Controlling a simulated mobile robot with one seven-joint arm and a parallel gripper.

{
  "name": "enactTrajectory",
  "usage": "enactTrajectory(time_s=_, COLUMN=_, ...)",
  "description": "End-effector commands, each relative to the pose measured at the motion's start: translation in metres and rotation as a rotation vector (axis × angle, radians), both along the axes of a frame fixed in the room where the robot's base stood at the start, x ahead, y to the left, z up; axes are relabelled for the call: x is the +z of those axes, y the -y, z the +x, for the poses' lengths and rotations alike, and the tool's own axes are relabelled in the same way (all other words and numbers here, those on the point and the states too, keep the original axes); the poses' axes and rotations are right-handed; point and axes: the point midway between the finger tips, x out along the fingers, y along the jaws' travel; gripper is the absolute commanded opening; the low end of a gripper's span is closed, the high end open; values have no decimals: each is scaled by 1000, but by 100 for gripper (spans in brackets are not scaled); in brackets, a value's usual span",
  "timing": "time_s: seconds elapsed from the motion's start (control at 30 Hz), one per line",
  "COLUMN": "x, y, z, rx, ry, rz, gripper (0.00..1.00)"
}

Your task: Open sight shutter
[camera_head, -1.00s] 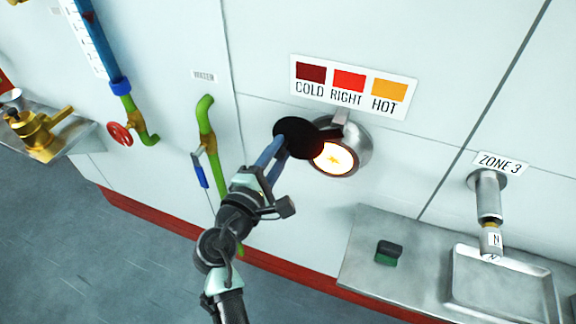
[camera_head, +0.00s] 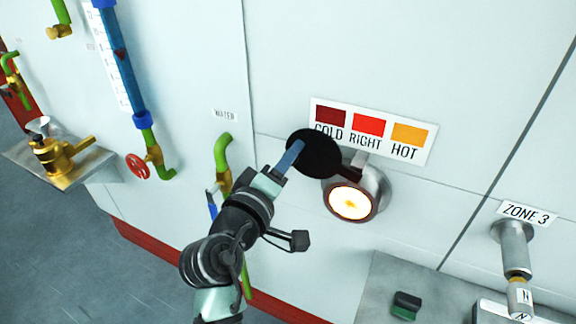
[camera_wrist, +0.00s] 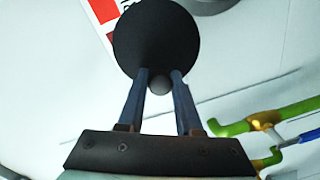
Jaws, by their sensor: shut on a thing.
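The sight shutter (camera_head: 316,153) is a round black disc on a short arm at the sight port. It is swung up and to the left, clear of the glowing sight glass (camera_head: 349,202), which shows bright yellow-white in its metal ring. My gripper (camera_head: 291,155) is at the disc's left edge in the head view. In the wrist view the disc (camera_wrist: 156,38) stands just beyond my fingertips, and my gripper (camera_wrist: 159,82) is shut on a small dark round knob (camera_wrist: 160,85) at its lower edge. The sight glass is out of the wrist view.
A colour label (camera_head: 370,131) reading COLD, RIGHT, HOT is above the port, partly covered by the disc. A green pipe (camera_head: 222,160) with a blue-handled valve is left of my arm. A metal shelf (camera_head: 385,275) and the ZONE 3 spout (camera_head: 514,250) are at lower right.

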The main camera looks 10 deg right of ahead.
Motion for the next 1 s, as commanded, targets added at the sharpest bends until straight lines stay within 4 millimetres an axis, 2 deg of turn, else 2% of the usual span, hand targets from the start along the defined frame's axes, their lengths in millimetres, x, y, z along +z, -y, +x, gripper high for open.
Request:
enactTrajectory(time_s=0.2, x=8, y=2, z=-1, rx=0, ry=32, rz=37, gripper=0)
enactTrajectory(time_s=0.67, x=9, y=2, z=-1, rx=-1, ry=37, rz=45, gripper=0)
enactTrajectory(time_s=0.7, x=9, y=2, z=-1, rx=-1, ry=37, rz=44, gripper=41)
enactTrajectory(time_s=0.83, x=8, y=2, z=-1, rx=-1, ry=36, rz=45, gripper=63)
enactTrajectory(time_s=1.0, x=7, y=2, z=-1, rx=-1, ry=34, rz=46, gripper=63)
